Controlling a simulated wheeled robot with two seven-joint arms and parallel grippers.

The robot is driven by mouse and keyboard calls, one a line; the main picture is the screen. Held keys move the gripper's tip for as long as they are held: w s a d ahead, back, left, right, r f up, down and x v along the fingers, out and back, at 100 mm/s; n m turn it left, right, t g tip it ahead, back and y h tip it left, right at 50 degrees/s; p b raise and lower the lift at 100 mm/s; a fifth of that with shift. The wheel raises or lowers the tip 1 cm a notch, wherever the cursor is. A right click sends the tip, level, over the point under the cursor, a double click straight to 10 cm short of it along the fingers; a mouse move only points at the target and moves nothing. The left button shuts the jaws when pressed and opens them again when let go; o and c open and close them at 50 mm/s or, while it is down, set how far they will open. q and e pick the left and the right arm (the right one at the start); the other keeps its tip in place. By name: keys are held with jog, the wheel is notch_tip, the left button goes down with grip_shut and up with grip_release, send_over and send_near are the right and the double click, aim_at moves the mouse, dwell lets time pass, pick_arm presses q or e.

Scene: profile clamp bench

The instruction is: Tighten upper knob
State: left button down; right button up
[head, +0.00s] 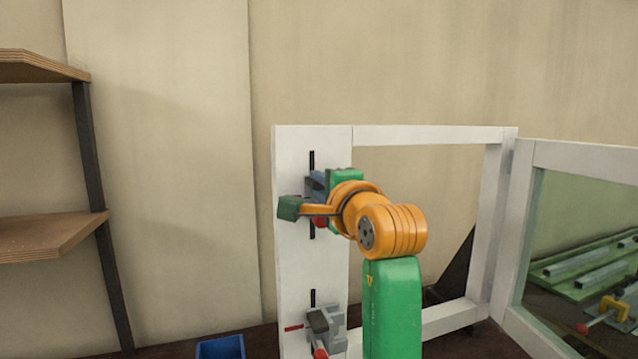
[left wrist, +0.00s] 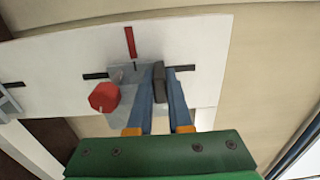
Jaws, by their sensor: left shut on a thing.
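The white frame's left post (head: 285,250) carries an upper clamp and a lower clamp. The upper clamp's red knob (left wrist: 104,97) sits left of my fingers in the left wrist view, outside them; a little of it shows under my wrist in the head view (head: 320,222). My left gripper (left wrist: 168,72) has its blue fingers close together on a dark grey piece (left wrist: 158,76) at the upper clamp's grey plate (left wrist: 128,78). In the head view, my orange wrist hides most of this clamp. My right gripper is out of view.
The lower clamp (head: 326,325) is on the same post. A glazed panel (head: 580,155) adjoins the frame at right, with a green rack (head: 570,285) behind it. A blue bin (head: 220,347) stands at bottom left. Wooden shelves (head: 45,235) are at far left.

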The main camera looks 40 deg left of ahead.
pick_arm(q)
jog(key=c, duration=0.8)
grip_release()
jog(key=shift+c, duration=0.2)
jog(key=b+v, duration=0.3)
jog(key=v, duration=0.3)
jog(key=shift+s+d+f, duration=0.15)
jog(key=shift+d+f, duration=0.05)
jog(key=shift+s+d+r, duration=0.15)
jog(key=shift+s+d, duration=0.05)
jog(key=shift+d, duration=0.15)
jog(key=shift+a, duration=0.15)
